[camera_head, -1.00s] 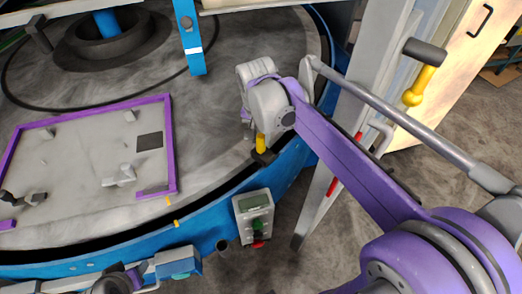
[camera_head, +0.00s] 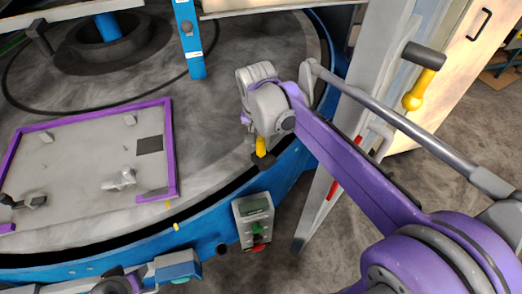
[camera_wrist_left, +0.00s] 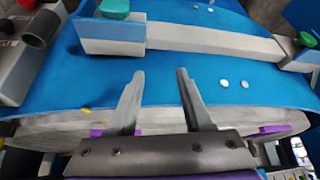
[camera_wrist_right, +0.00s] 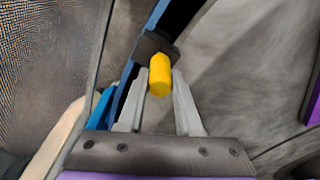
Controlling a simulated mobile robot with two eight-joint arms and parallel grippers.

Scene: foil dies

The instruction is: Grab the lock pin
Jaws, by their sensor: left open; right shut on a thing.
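The lock pin is a yellow cylinder (camera_head: 261,146) with a dark base, upright near the blue rim of the round table. My right gripper (camera_wrist_right: 161,76) is shut on the lock pin, with a finger on either side of its yellow part in the right wrist view. The pin's dark part (camera_wrist_right: 154,46) shows beyond the fingers. In the head view my right wrist hides most of the fingers. My left gripper (camera_wrist_left: 160,74) is open and empty, facing the blue table side.
A purple-framed plate (camera_head: 85,165) with small grey parts lies on the round table (camera_head: 215,130). A control box (camera_head: 254,220) with green and red buttons hangs at the rim. A blue post (camera_head: 189,40) stands behind. A yellow-handled tool (camera_head: 418,92) is at the upper right.

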